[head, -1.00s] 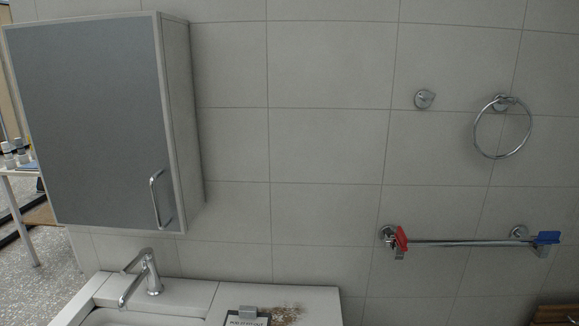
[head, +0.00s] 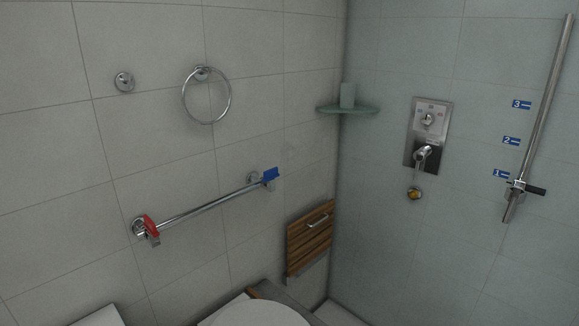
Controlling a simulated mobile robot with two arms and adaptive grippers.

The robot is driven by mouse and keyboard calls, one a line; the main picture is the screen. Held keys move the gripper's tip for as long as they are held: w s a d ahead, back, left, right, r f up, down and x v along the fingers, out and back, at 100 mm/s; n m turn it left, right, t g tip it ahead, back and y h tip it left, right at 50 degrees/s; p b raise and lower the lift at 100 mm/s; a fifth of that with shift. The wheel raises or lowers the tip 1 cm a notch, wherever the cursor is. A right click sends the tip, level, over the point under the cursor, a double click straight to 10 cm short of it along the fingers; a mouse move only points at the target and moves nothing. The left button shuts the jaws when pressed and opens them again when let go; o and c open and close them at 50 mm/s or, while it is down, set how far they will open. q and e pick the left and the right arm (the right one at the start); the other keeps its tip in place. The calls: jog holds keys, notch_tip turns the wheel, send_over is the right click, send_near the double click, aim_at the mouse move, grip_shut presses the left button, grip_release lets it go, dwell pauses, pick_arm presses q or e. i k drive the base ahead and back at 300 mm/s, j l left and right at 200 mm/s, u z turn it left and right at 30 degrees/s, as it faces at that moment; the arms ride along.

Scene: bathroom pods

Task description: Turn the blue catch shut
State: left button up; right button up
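The blue catch (head: 270,175) sits at the right end of a chrome wall bar (head: 212,204), by its right wall mount. A red catch (head: 151,226) sits at the bar's left end. The blue piece stands out from the bar, tilted slightly up to the right; I cannot tell from here whether it is open or shut. Neither of my grippers shows in the head view, and nothing touches the catch.
A towel ring (head: 206,96) and a hook (head: 124,82) are above the bar. A folded wooden seat (head: 310,238) hangs to the right, near the corner. A round white lid (head: 260,313) is below. A corner shelf (head: 347,109), shower valve (head: 427,135) and riser rail (head: 540,110) are further right.

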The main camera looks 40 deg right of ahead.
aim_at(273, 172)
jog(key=z, duration=1.3)
jog(key=k+l, duration=0.05)
jog(key=l, duration=0.05)
